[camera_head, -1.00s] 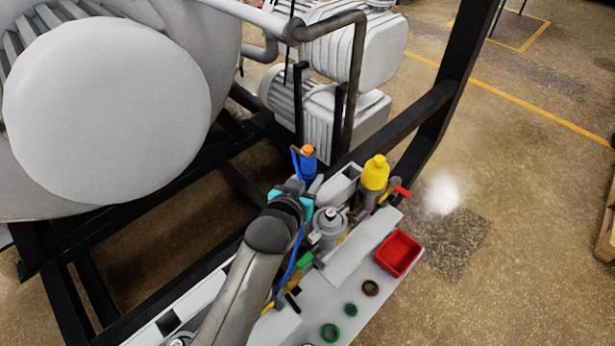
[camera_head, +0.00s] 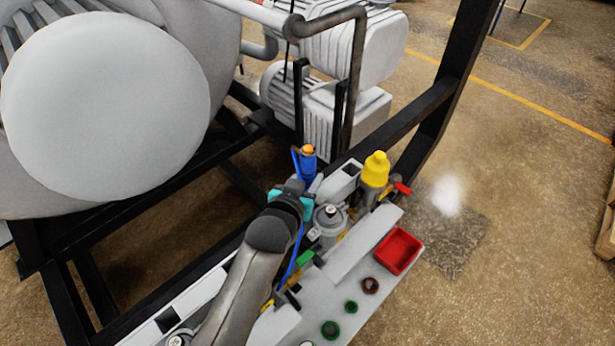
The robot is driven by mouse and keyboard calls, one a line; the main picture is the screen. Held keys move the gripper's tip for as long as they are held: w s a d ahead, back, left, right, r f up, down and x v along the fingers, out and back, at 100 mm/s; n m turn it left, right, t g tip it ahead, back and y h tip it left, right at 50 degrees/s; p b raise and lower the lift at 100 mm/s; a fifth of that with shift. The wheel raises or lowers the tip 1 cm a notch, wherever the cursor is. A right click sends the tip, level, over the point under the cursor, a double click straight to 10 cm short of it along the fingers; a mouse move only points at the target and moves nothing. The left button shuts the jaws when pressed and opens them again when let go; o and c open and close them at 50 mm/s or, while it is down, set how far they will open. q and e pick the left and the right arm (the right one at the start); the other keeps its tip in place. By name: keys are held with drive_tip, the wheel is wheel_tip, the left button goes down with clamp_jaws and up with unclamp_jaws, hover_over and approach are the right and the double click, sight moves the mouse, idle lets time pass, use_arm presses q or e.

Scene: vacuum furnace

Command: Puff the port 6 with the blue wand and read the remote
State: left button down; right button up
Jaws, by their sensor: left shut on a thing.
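My left gripper (camera_head: 303,190) is at the far end of the bench, seen from behind its wrist. It is shut on the blue wand (camera_head: 296,161), a thin blue piece beside a blue body with an orange top (camera_head: 308,163). My wrist and arm hide most of the grip and the wand's lower part. A blue hose (camera_head: 292,261) runs down beside my arm. I cannot make out port 6 or its number, nor a remote or any reading. My right gripper is not in view.
A grey bench (camera_head: 373,297) carries a grey valve (camera_head: 328,220), a yellow-capped fitting (camera_head: 375,171), a red tray (camera_head: 397,251) and green and brown rings. A black frame (camera_head: 400,117) rises behind it. The large grey furnace (camera_head: 105,105) is at left, with pumps (camera_head: 335,110) behind.

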use_arm(q)
drive_tip(key=shift+c, duration=1.9)
unclamp_jaws()
drive_tip(key=shift+f, duration=0.1)
drive_tip(key=shift+s, duration=0.15)
drive_tip(key=v, duration=1.5)
drive_tip(key=shift+p, duration=0.45)
